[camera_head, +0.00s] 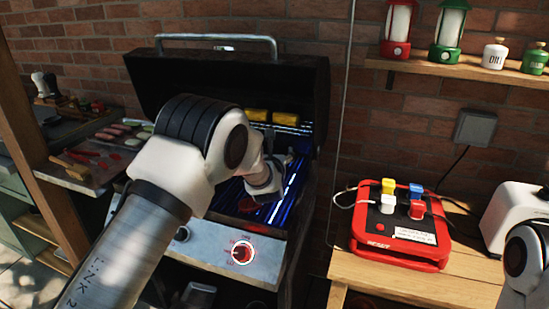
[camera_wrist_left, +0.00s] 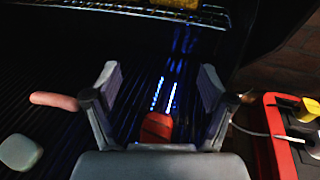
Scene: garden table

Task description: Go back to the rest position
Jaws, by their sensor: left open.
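My left arm reaches over the open grill (camera_head: 215,245) from the left. My left gripper (camera_wrist_left: 160,86) is open, with its two fingers wide apart over the dark grate; in the head view its end (camera_head: 278,168) is partly hidden by my own wrist. A red piece (camera_wrist_left: 156,127) lies below and between the fingers, not gripped; it looks apart from both. Blue-white lights glow in the grate just beyond it. Part of my right arm shows at the right edge of the head view, but its gripper is out of frame.
A sausage (camera_wrist_left: 54,101) and a pale rounded piece (camera_wrist_left: 20,152) lie left of the gripper. Yellow corn (camera_head: 257,115) sits on the rear rack. The raised lid stands behind. A red box (camera_head: 400,252) with coloured plugs is on the wooden table right; a food tray (camera_head: 84,178) is left.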

